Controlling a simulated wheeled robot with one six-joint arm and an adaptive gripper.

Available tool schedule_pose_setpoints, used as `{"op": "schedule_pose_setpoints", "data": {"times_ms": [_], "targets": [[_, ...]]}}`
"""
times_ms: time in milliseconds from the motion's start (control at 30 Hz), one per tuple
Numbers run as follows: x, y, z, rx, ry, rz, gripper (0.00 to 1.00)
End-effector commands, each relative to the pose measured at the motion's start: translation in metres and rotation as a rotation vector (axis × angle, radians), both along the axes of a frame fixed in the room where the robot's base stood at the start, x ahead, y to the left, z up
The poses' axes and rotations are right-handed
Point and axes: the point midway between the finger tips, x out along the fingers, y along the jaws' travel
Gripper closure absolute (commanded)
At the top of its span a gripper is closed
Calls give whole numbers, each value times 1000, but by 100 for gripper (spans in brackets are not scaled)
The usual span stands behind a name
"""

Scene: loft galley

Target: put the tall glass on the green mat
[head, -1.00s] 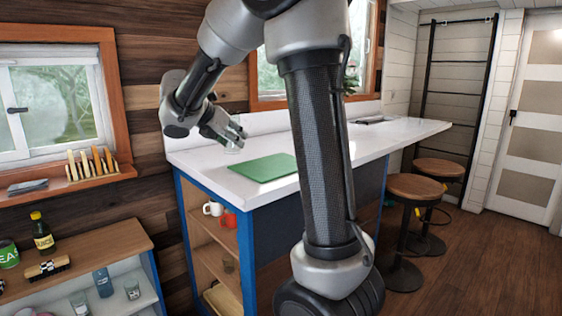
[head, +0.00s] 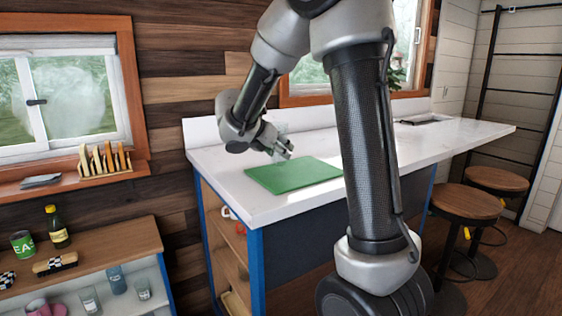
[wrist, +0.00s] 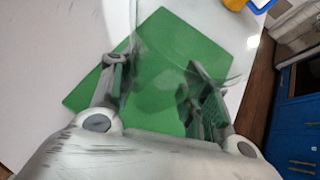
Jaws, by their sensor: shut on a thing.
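My gripper (head: 284,152) is over the white counter, just behind the far edge of the green mat (head: 290,176) in the head view. In the wrist view my gripper (wrist: 155,85) is shut on the tall glass (wrist: 155,62), which is clear and hard to make out between the fingers. The green mat (wrist: 85,95) fills much of the area behind the glass and fingers there. The glass's base and its height above the surface cannot be told. The mat looks bare in the head view.
The white counter (head: 420,145) has free room right of the mat. Stools (head: 465,202) stand at its right side. A low shelf (head: 110,245) with a bottle, a can and glasses is at the lower left. A yellow thing (wrist: 235,4) shows at the wrist view's top edge.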

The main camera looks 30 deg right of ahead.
Motion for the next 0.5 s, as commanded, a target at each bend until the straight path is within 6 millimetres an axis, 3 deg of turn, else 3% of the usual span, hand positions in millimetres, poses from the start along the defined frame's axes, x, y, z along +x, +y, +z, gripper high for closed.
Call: {"op": "schedule_pose_setpoints", "data": {"times_ms": [233, 500], "targets": [[0, 0, -34, 0, 3, 1, 82], [0, 0, -36, 0, -1, 1, 82]]}}
